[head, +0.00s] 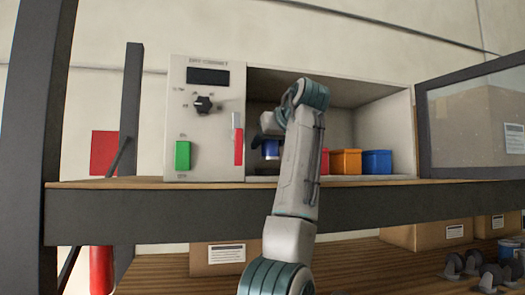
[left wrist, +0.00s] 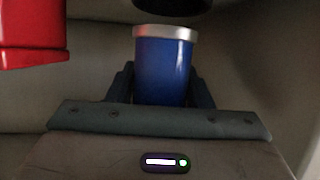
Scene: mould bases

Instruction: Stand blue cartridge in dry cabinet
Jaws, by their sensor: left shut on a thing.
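The dry cabinet (head: 207,130) stands on the shelf with its door (head: 472,118) open to the right. My left arm reaches into its chamber. My left gripper (head: 268,136) is shut on the blue cartridge (head: 271,149), near the chamber's left side and partly hidden by my arm. In the left wrist view the blue cartridge (left wrist: 163,68), with a silver rim, sits between the fingers of the left gripper (left wrist: 163,88). A dark round thing (left wrist: 172,4) is at the top edge, close to the rim; I cannot tell whether they touch. My right gripper is not in view.
In the chamber, right of my arm, are a partly hidden red bin (head: 325,161), an orange bin (head: 345,161) and a blue bin (head: 377,161). A red thing (left wrist: 32,35) shows in the left wrist view. Cardboard boxes (head: 426,236) stand on the lower shelf.

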